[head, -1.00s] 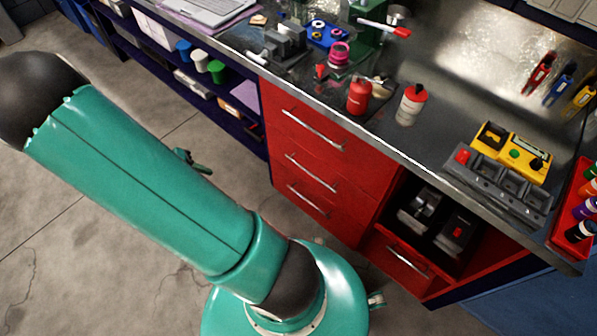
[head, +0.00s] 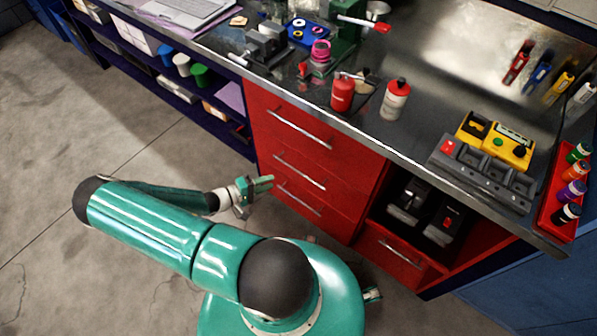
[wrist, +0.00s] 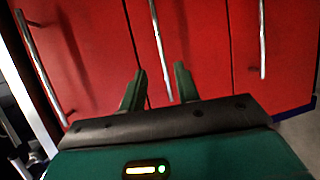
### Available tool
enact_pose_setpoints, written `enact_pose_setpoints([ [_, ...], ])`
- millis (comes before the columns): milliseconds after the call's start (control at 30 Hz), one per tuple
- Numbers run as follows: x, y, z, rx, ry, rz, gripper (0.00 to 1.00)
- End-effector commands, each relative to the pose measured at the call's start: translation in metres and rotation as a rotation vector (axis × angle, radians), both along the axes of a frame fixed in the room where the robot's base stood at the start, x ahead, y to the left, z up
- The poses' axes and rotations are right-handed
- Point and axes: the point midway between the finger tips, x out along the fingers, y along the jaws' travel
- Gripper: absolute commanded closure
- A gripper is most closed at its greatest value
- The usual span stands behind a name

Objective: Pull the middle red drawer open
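The middle red drawer (head: 322,195) is the second of three stacked red drawers under the bench and looks shut. Its silver bar handle (head: 300,172) runs across the front. My gripper (head: 264,184) is in front of the stack, near the left end of the middle and lower handles. In the wrist view the fingers (wrist: 160,75) are open and point at the red fronts. The middle handle (wrist: 156,35) appears in line with the gap between them. The fingers look short of the handle; exact distance cannot be told.
The top drawer handle (head: 300,128) and bottom drawer handle (head: 299,198) lie above and below. An open cubby with dark tools (head: 408,200) is to the right. Bottles and tools crowd the metal benchtop (head: 380,140). The concrete floor (head: 110,150) is clear.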

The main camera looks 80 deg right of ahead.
Motion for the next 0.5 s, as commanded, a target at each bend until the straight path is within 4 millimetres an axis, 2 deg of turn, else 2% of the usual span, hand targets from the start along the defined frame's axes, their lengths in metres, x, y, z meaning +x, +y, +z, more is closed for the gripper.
enact_pose_setpoints([
  [167, -0.019, -0.017, -0.004, 0.002, 0.002, -0.005, 0.68],
  [500, -0.067, -0.063, -0.017, 0.001, 0.0, -0.005, 0.68],
])
